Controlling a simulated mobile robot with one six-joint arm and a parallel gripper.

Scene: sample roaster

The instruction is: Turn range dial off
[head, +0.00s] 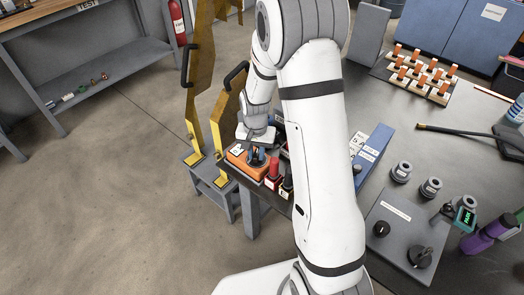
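An orange box-like device (240,165) with a small white label sits at the left corner of the dark bench. My white arm reaches over the bench, and my gripper (256,153) is right above this device. A small dark blue round part shows on the device's top under my gripper, and it may be the range dial. My gripper and wrist cover much of it. I cannot tell which way it points, whether my fingers touch it, or whether they are open or shut.
Red and black items (273,171) stand close beside the device. A blue box (372,152) and a grey panel with two dark knobs (398,212) are right of my arm. Yellow panels with black handles (199,90) stand left, near the bench corner. Open floor lies at the left.

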